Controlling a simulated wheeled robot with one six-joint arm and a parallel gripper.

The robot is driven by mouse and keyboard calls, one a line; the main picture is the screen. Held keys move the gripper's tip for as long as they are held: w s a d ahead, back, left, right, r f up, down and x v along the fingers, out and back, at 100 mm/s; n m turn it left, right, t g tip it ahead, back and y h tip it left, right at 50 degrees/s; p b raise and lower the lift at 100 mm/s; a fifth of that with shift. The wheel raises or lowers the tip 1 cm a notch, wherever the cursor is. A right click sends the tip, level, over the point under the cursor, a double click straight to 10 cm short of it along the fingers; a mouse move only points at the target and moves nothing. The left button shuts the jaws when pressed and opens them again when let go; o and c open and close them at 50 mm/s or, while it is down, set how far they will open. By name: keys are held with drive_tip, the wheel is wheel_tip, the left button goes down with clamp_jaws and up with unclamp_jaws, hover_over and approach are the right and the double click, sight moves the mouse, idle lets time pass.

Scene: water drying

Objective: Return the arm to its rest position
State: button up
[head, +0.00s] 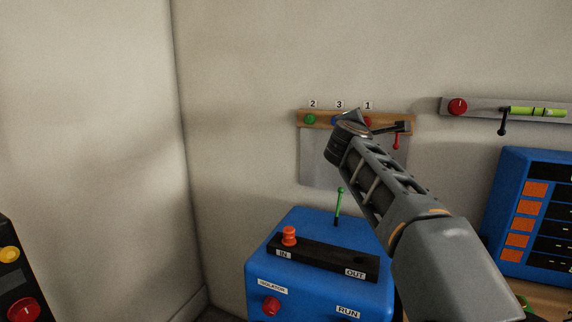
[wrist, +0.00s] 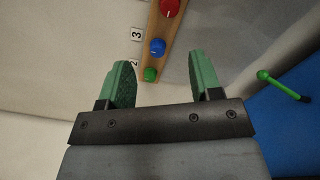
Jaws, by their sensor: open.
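My arm (head: 440,260) reaches up from the lower right in the head view, its end in front of the wall board with the knobs. In the wrist view my gripper (wrist: 162,65) has two green fingers spread wide apart with nothing between them. The green knob (wrist: 150,74) shows in the gap between the fingers, and the blue knob (wrist: 157,47) and red knob (wrist: 169,8) lie beyond. I cannot tell how far the fingertips are from the board. In the head view the fingers are hidden behind my wrist.
A blue box (head: 318,298) with a green-tipped lever (head: 339,204) and a red plug (head: 289,236) stands below the arm. A red-handled lever (head: 396,140) is beside the wrist. A blue panel (head: 545,180) stands at right. The wall on the left is bare.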

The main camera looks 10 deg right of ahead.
drive_tip(key=s+a+r+n+t+y+p, duration=0.1)
drive_tip(key=a+r+n+y+p, duration=0.25)
drive_tip(key=n, duration=0.55)
drive_tip(key=s+a+r+n+t+y+p, duration=0.1)
drive_tip(key=s+a+r+n+y+p, duration=0.3)
drive_tip(key=n, duration=0.6)
drive_tip(key=s+a+f+n+g+y+p, duration=0.2)
drive_tip(key=a+f+n+g+y+p, duration=0.3)
drive_tip(key=n, duration=0.8)
drive_tip(key=s+d+f+n+g+h+p, duration=0.2)
drive_tip(key=s+f+n+g+p, duration=0.3)
drive_tip(key=s+f+n, duration=0.3)
drive_tip(key=s+d+f+n+g+h+p, duration=0.2)
drive_tip(key=s+f+n+g+p, duration=0.2)
drive_tip(key=s+n, duration=0.9)
wheel_tip(320, 180, down, 4)
drive_tip(key=n+p, duration=0.1)
drive_tip(key=p, duration=0.1)
drive_tip(key=shift+s+d+n+g+p, duration=0.25)
drive_tip(key=shift+d+n+g+p, duration=0.1)
drive_tip(key=shift+n+g+p, duration=0.05)
drive_tip(key=shift+r, duration=0.1)
drive_tip(key=shift+c, duration=0.3)
